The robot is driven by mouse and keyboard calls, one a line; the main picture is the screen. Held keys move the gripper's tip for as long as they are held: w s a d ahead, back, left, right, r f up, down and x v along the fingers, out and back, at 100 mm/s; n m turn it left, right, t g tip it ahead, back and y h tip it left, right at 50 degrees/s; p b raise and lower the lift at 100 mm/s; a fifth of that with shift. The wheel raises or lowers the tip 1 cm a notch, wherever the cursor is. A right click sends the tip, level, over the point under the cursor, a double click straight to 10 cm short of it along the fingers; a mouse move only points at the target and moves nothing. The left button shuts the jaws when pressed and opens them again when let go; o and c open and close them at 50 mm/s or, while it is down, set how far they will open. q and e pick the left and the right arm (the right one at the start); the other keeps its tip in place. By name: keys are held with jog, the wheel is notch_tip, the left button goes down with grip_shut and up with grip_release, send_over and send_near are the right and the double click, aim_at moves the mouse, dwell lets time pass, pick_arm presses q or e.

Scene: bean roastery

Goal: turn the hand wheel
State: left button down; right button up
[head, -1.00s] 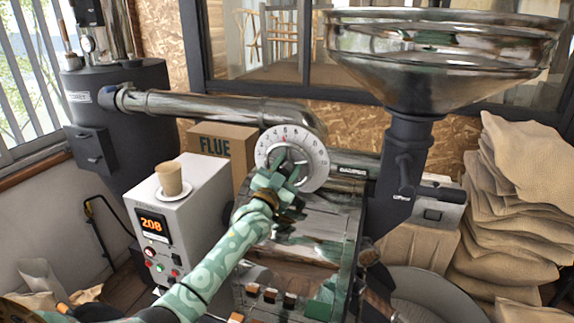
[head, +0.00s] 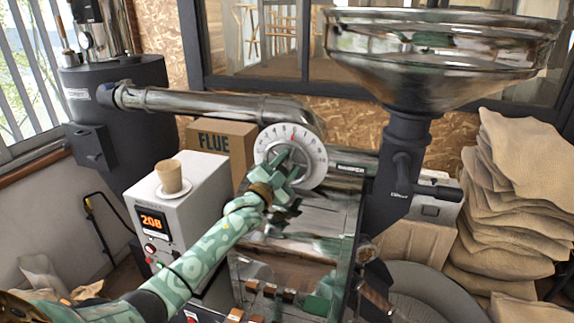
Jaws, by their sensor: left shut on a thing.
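The hand wheel (head: 316,160) is a round white disc with numbers and a red mark near its top. It stands upright at the middle of the head view, at the end of the metal pipe. My left gripper (head: 284,174), patterned green, reaches up from the lower left and is shut at the wheel's hub. It covers the lower left part of the disc, and the part in its jaws is hidden. My right gripper is not in view.
A white control box (head: 185,205) with a cup (head: 169,176) on a saucer stands left of my arm. A FLUE carton (head: 236,136) is behind it. A large metal hopper (head: 430,60) and stacked sacks (head: 510,190) are at the right.

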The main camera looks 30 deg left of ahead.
pick_arm(q)
jog(key=c, duration=0.9)
grip_release()
jog(key=d+b+v, duration=0.1)
jog(key=b+v, duration=0.1)
jog(key=v, duration=1.4)
jog(key=shift+a+b, duration=0.4)
jog(key=shift+a, duration=0.05)
jog(key=shift+s, duration=0.15)
